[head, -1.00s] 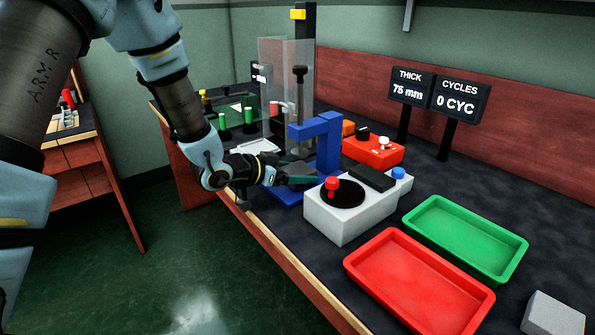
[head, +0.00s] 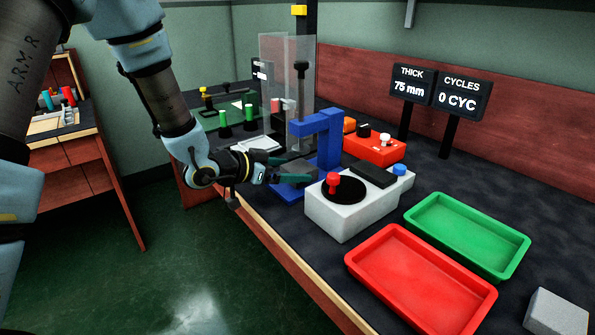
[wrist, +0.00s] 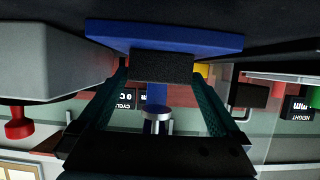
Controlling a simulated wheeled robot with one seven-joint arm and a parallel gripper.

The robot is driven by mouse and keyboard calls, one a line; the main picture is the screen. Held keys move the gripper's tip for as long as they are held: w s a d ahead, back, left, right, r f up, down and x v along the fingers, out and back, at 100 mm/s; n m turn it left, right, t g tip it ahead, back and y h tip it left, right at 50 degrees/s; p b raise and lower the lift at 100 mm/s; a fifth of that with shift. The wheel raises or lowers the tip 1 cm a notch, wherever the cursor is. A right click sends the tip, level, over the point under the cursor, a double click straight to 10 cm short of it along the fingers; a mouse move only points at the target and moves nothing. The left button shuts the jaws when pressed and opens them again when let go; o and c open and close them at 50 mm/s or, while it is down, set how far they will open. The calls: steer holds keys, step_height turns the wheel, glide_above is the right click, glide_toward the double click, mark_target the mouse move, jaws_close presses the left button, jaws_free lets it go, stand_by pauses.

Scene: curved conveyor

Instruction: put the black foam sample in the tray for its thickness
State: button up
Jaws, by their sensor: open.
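The black foam sample (wrist: 163,66) is a dark block on the base of the blue gauge (wrist: 165,40), seen upside down in the wrist view. My gripper (wrist: 163,88) is open, its two teal fingers apart on either side of the line to the foam; contact cannot be told. In the head view my gripper (head: 306,171) reaches in at the blue gauge (head: 328,142), and I cannot make out the foam there. A red tray (head: 355,262) and a green tray (head: 516,268) lie at the front right, both empty. The thickness display (head: 410,84) reads 75 mm.
A white box with a red knob (head: 333,183) stands between the gauge and the trays. Behind are a red-orange box (head: 374,150) and clear panels (head: 303,80). The cycles display (head: 460,95) reads 0 CYC. A grey block (head: 556,314) sits at the front right.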

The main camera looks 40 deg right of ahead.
steer(key=v, duration=0.8)
steer(key=shift+s+f, duration=0.1)
steer(key=shift+f, duration=0.1)
steer(key=w+a+f+n+t+y, duration=0.1)
steer(key=w+a+n+t+y, duration=0.25)
steer(key=w+a, duration=0.55)
steer(key=w+a+n+t+y, duration=0.3)
steer(key=w+a+n+y, duration=0.2)
steer(key=a, duration=0.9)
steer(key=s+a+n+g+y, duration=0.2)
steer(key=s+a+n, duration=0.2)
steer(key=a, duration=0.4)
steer(key=s+a+n+g+y, duration=0.2)
steer(key=s+a+n, duration=0.2)
steer(key=a, duration=0.4)
steer(key=shift+s+a+r+n+y, duration=0.35)
steer(key=shift+s+r, duration=0.15)
steer(key=shift+s, duration=0.35)
steer(key=shift+s+a, duration=0.1)
steer(key=shift+s, duration=0.25)
steer(key=shift+c, duration=0.2)
